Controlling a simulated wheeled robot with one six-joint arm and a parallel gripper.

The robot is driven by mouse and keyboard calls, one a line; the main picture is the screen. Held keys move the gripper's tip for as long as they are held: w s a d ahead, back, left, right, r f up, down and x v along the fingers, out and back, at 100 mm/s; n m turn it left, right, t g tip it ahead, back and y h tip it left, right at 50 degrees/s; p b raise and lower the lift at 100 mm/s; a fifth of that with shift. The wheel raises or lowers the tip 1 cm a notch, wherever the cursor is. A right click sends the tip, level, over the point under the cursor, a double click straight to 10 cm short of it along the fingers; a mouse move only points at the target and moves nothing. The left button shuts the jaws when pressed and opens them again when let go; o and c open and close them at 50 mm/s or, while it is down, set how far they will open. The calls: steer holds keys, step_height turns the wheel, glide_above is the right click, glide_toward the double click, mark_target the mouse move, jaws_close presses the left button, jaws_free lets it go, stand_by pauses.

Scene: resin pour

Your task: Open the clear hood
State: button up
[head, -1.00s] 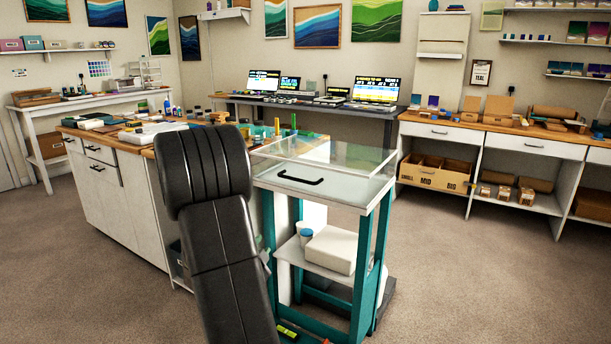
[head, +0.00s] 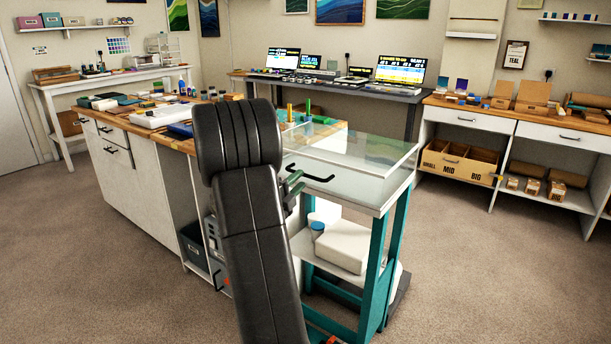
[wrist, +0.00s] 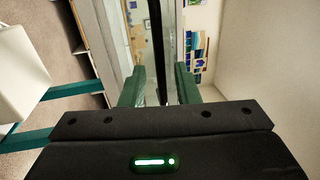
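The clear hood (head: 365,143) is a see-through box, down on top of the teal-legged cart (head: 375,265). Its black bar handle (head: 318,178) is on the front face. My gripper (head: 291,188) is at the left end of the handle, mostly hidden behind my dark arm in the head view. In the wrist view, the two green fingers of my gripper (wrist: 159,88) are apart. The black handle (wrist: 156,45) runs between them, with a gap on each side, so I see no grip on it.
A white rounded container (head: 343,245) and a blue-lidded cup (head: 317,228) stand on the cart's lower shelf. A long workbench (head: 140,190) with many items is close on the left. Open carpet (head: 480,270) lies to the right.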

mark_target(305, 175)
steer(key=shift+x, duration=2.15)
steer(key=shift+c, duration=0.4)
jaws_close()
